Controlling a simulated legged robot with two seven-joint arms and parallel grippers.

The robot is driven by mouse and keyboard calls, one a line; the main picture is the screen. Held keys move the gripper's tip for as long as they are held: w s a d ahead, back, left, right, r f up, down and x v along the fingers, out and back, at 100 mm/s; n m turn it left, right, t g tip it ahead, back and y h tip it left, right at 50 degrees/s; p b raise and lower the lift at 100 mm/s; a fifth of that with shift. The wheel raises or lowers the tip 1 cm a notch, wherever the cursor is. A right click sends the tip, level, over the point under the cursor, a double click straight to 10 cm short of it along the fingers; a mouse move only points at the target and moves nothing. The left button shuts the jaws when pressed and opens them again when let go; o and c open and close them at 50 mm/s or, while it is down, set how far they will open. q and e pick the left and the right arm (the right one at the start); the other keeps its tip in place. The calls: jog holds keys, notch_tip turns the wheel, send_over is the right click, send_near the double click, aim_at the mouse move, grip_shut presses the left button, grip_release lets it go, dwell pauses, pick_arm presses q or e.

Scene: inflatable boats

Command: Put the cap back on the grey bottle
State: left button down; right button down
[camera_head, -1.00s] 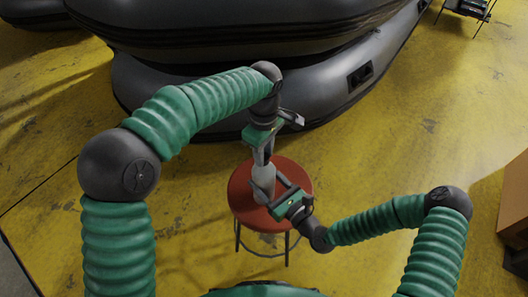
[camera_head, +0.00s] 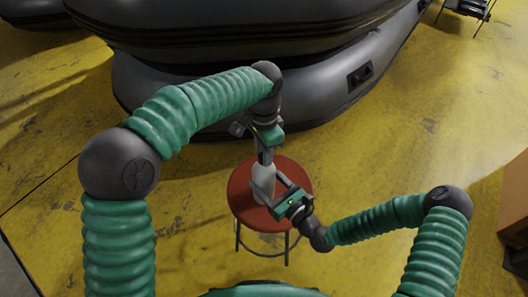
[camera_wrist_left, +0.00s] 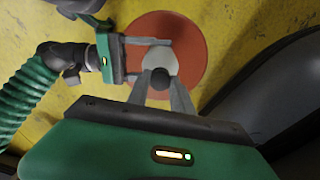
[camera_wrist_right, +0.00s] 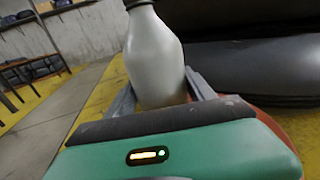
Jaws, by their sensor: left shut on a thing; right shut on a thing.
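The grey bottle (camera_head: 263,173) stands upright on the round red stool (camera_head: 297,178). My right gripper (camera_head: 269,187) is shut on the bottle's body from the right; the right wrist view shows the bottle (camera_wrist_right: 155,60) between its fingers. My left gripper (camera_head: 264,156) points down from above the bottle. In the left wrist view it is shut on the dark cap (camera_wrist_left: 159,79), which lies over the bottle top (camera_wrist_left: 160,58). The right wrist view shows a dark piece at the bottle's neck (camera_wrist_right: 137,3), cut by the frame edge. I cannot tell how firmly the cap is seated.
Large dark inflatable boats (camera_head: 330,85) lie stacked behind the stool. A brown box (camera_head: 515,205) stands at the right edge. The yellow floor (camera_head: 400,150) around the stool is clear.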

pick_arm(q)
jog(key=m, duration=0.4)
jog(key=shift+w+m, duration=0.15)
jog(key=shift+m, duration=0.25)
pick_arm(e)
jog(key=shift+s+a, duration=0.1)
jog(key=shift+a, duration=0.05)
pick_arm(q)
jog(key=c, duration=1.3)
grip_release()
jog(key=shift+c, duration=0.2)
jog(key=shift+o, duration=1.4)
jog(key=shift+r, duration=0.1)
pick_arm(e)
jog(key=shift+c, duration=1.3)
grip_release()
pick_arm(q)
notch_tip(320, 180, up, 12)
